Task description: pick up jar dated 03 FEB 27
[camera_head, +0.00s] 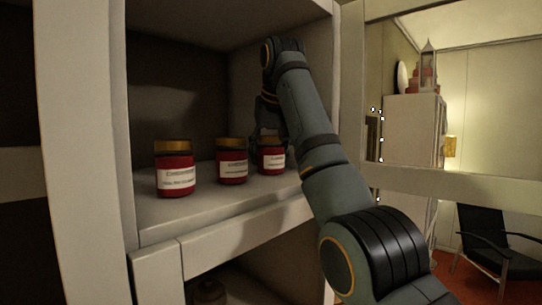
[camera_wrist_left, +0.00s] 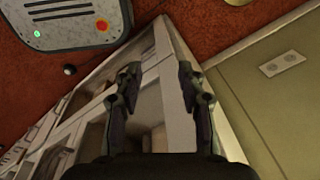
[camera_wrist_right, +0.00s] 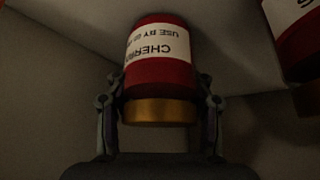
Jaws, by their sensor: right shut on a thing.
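Three red jars with gold lids and white labels stand on a cabinet shelf in the head view: a left jar (camera_head: 175,185), a middle jar (camera_head: 231,172) and a right jar (camera_head: 271,165). Their dates are too small to read there. My right gripper (camera_head: 267,128) is at the right jar. In the right wrist view its fingers are shut on this jar (camera_wrist_right: 158,75) near the gold lid. The label shows upside down with "CHERR" and "USE BY 0"; the rest is hidden or unclear. My left gripper (camera_wrist_left: 158,75) is open and empty, away from the jars.
The shelf (camera_head: 215,210) has a side wall close to my right arm and a front edge below the jars. Another jar (camera_wrist_right: 297,40) is close beside the held one in the right wrist view. A black chair (camera_head: 495,240) stands far right.

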